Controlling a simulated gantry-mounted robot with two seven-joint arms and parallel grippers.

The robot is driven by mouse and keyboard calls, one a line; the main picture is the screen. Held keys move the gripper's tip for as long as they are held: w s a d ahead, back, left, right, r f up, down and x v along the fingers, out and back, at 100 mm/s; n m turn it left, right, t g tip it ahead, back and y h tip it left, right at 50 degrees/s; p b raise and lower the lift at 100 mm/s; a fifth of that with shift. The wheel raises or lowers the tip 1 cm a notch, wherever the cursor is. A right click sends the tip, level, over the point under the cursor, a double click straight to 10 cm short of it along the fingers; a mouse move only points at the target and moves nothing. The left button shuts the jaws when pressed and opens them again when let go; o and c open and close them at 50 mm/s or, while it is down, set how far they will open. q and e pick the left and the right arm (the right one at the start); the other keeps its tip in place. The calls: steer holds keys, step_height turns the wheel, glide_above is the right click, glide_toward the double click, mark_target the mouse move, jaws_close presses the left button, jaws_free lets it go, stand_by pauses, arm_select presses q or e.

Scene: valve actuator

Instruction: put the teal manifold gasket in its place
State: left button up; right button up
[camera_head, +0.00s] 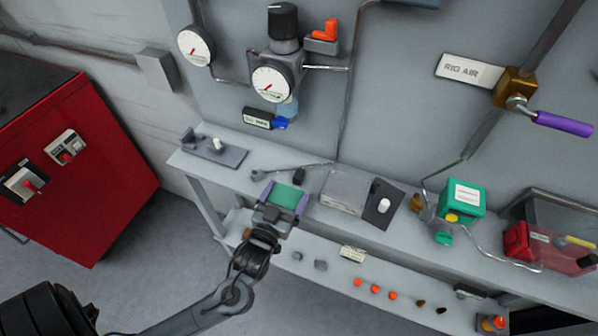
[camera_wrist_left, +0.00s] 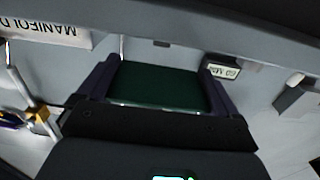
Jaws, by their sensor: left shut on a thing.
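The teal manifold gasket (camera_head: 286,197) is a flat dark-green piece. It sits between the purple-grey fingers of my left gripper (camera_head: 284,192), which is shut on it. In the left wrist view the gasket (camera_wrist_left: 160,86) spans the gap between both fingers (camera_wrist_left: 162,80). I cannot tell which spot is the gasket's place. A label reading MANIFOLD (camera_wrist_left: 45,30) shows in the left wrist view. My right gripper is not in view.
Left on the bench (camera_head: 225,139) is a small dark plate (camera_head: 215,150). Right of the block are a dark plate with a white knob (camera_head: 383,205), a teal actuator box (camera_head: 460,200) and a red-and-clear case (camera_head: 550,243). Thin pipes run along the wall. A lower shelf holds several small parts.

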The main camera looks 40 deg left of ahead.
mark_target(299, 174)
arm_select(q)
steer(key=x, duration=0.5)
steer(key=shift+w+a, duration=0.1)
steer(key=shift+w, duration=0.2)
steer(key=x, duration=0.3)
steer(key=shift+w, duration=0.2)
steer(key=shift+s+f, duration=0.1)
steer(key=shift+f, duration=0.05)
steer(key=shift+f, duration=0.2)
steer(key=o, duration=0.7)
